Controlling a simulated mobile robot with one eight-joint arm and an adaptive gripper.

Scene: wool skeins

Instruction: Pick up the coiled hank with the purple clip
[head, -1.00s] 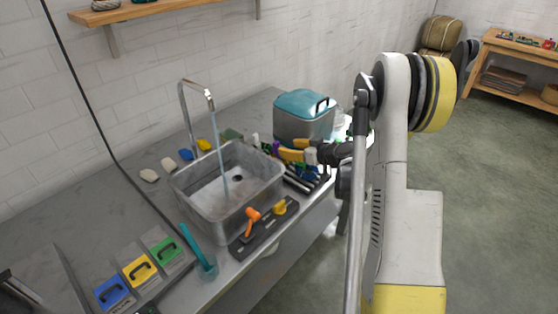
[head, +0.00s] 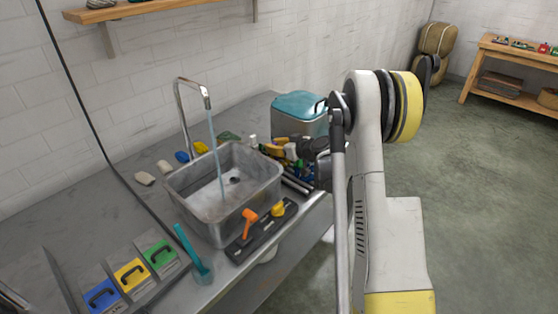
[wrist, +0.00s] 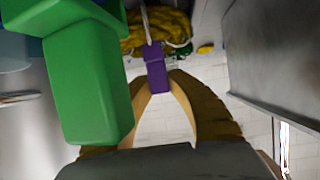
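The purple clip (wrist: 156,72) shows upright at the middle of the wrist view. Just above it is a mustard-yellow coiled hank (wrist: 172,24) with a pale loop by the clip. The two tan fingers of my gripper (wrist: 163,82) come up from below, and their tips lie close around the lower part of the clip. I cannot tell whether they press on it. In the head view my gripper (head: 284,150) is over the counter between the sink and the teal-lidded bin, where the clip is not clear.
A large green block (wrist: 88,85) stands close on the left of the wrist view, and a grey wall (wrist: 280,55) on the right. The metal sink (head: 190,213) with running water and the teal-lidded bin (head: 299,106) flank the cluttered spot on the counter (head: 60,205).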

